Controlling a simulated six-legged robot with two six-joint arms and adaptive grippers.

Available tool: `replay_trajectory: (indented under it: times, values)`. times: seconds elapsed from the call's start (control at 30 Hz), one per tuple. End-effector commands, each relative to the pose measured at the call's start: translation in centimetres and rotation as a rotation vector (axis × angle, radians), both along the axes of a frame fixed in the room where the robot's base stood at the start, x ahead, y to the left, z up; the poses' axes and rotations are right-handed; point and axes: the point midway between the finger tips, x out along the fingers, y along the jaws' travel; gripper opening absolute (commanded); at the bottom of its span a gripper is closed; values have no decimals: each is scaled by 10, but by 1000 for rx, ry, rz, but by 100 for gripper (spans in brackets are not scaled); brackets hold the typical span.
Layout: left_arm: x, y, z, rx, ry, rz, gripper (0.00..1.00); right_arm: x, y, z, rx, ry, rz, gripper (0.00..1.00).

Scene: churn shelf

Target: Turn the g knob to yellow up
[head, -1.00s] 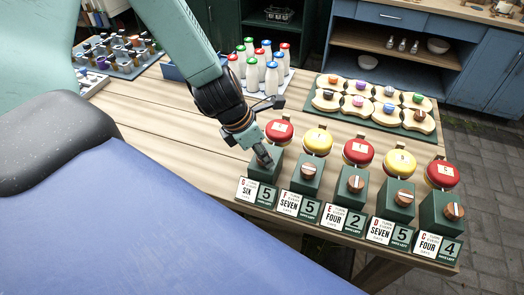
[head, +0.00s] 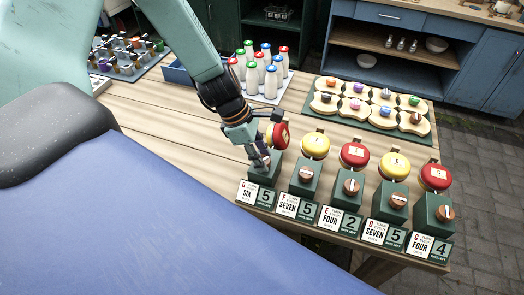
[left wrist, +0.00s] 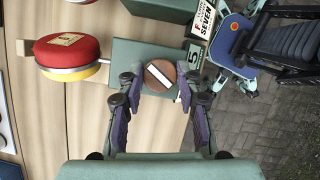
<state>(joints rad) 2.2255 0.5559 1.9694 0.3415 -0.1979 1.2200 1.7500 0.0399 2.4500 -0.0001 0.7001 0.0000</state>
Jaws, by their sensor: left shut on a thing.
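The g knob is a round wooden knob (left wrist: 152,76) with a white stripe, on the front of the leftmost green box (head: 274,178) in the head view, above a card reading G SIX (head: 247,191). My left gripper (head: 262,163) is shut on this knob, its fingers either side of it in the left wrist view (left wrist: 160,90), and mostly hides it in the head view. The g disc (head: 279,135) behind stands tilted, its red face toward the right; the left wrist view shows the red and yellow halves (left wrist: 72,57) side-on. My right gripper is not in view.
To the right stand similar boxes with yellow and red discs; the nearest is the F box (head: 305,176). White bottles (head: 270,77) with coloured caps stand behind, and a green tray of wooden boards (head: 372,127) lies at the back right.

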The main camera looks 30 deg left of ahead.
Motion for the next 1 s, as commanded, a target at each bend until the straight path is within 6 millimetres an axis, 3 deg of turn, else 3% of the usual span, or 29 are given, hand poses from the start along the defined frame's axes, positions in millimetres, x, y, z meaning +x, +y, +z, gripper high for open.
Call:
replay_trajectory:
  times: [0.4,1.0]
  values:
    - [3,1,1,3,-1,-398,3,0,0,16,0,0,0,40]
    - [7,1,0,3,-3,-879,3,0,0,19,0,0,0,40]
